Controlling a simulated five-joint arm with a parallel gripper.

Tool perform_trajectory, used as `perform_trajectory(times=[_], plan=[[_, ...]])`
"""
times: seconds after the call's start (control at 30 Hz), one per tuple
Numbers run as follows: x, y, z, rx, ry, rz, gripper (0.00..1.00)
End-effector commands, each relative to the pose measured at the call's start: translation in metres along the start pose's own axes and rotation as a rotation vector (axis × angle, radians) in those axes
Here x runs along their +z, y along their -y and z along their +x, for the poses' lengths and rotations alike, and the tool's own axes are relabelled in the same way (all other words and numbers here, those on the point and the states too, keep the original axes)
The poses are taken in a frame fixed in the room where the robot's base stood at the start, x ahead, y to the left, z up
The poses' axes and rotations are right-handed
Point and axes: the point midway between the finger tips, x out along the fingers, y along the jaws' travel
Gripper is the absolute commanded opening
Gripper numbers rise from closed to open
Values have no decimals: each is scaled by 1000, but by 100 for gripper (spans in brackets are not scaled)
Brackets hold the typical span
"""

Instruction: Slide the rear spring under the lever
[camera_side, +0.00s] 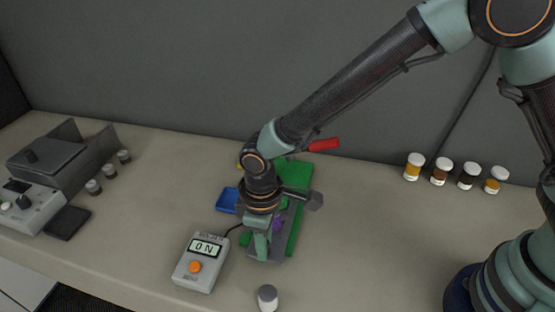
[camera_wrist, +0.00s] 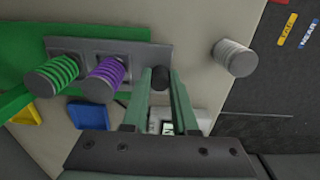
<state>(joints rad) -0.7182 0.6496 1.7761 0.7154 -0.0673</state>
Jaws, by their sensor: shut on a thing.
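My gripper (camera_wrist: 160,76) is shut on a dark round piece (camera_wrist: 162,85) at the end of a grey plate (camera_wrist: 130,50). A purple spring (camera_wrist: 110,75) and a green spring (camera_wrist: 55,74) with grey round ends stand in a row along that plate, left of the fingers in the wrist view. In the side view my gripper (camera_side: 259,243) is low over the front of the rig, and the purple spring (camera_side: 278,225) shows just right of it. A red handle (camera_side: 323,145) shows behind my wrist; whether it belongs to the lever is unclear. My wrist hides much of the rig.
A force meter (camera_side: 201,264) reading 0 N stands left of the rig, with a blue tray (camera_side: 228,200) behind it. Several small bottles (camera_side: 441,172) stand at the right. The bench between them and the rig is clear.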

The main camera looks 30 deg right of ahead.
Motion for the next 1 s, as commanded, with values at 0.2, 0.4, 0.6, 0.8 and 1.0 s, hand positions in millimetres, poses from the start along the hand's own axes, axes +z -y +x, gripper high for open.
perform_trajectory(times=[0.2,0.4,0.6,0.8,1.0], plan=[[0,-7,-1,0,2,2,0],[0,-52,-1,0,2,8,0],[-1,-86,-1,0,-1,4,0],[-1,-91,-1,0,-1,0,0],[-1,-90,-1,1,-2,0,42]])
